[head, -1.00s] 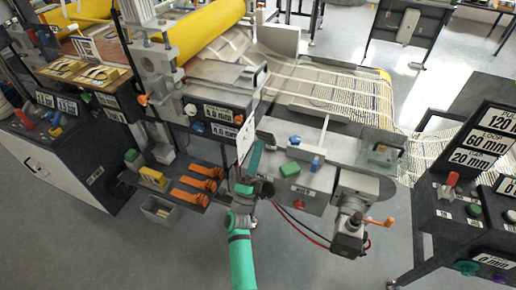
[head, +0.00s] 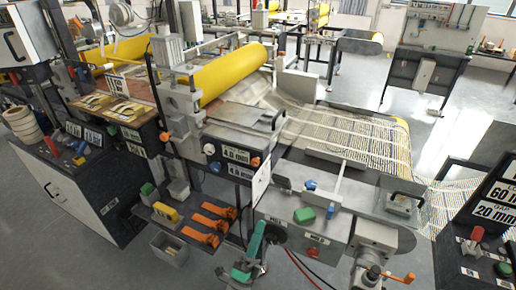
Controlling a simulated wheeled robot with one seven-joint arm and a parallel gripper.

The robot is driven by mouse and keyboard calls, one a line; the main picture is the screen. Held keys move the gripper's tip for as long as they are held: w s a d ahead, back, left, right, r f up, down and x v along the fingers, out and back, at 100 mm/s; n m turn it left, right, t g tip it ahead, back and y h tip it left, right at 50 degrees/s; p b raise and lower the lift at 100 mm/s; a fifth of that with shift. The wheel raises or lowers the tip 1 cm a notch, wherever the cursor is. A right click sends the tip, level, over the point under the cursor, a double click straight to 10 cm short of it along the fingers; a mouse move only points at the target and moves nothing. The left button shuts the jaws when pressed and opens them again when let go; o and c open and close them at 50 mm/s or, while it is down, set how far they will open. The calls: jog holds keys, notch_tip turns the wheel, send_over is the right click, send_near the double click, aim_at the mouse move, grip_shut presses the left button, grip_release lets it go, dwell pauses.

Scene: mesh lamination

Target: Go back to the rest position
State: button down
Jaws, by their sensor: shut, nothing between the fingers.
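My teal arm (head: 255,240) stands folded at the bottom middle of the head view, in front of the laminating machine. My gripper (head: 276,233) is the small dark end beside the teal link, partly merged with the arm and the machine behind it. It is shut and holds nothing. It is in front of the machine's metal table (head: 335,195), and I cannot tell the exact gap.
Left of my arm are orange clamps (head: 210,223) on a shelf and a grey bin (head: 169,248). A control console (head: 480,235) stands at right. Floor shows at the bottom left.

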jog(key=s+f+n+y, duration=0.2)
jog(key=s+n+y, duration=0.1)
jog(key=s+n, duration=0.3)
jog(key=s+f+n+g+y, duration=0.1)
jog(key=s+f+n+y, duration=0.2)
jog(key=s, duration=0.5)
jog(key=s+f+n+y, duration=0.2)
jog(key=s+n+y, duration=0.25)
jog(key=s, duration=0.25)
jog(key=s+r+n+g, duration=0.1)
jog(key=s+n+g, duration=0.2)
jog(key=s, duration=0.6)
jog(key=s+a+r+n+g+y, duration=0.1)
jog(key=s+r+n+g, duration=0.1)
jog(key=s+n, duration=0.5)
jog(key=shift+s+a+g, duration=0.3)
jog(key=shift+s+g, duration=0.5)
jog(key=shift+s, duration=0.35)
jog(key=shift+d+f, duration=0.1)
jog(key=shift+d, duration=0.1)
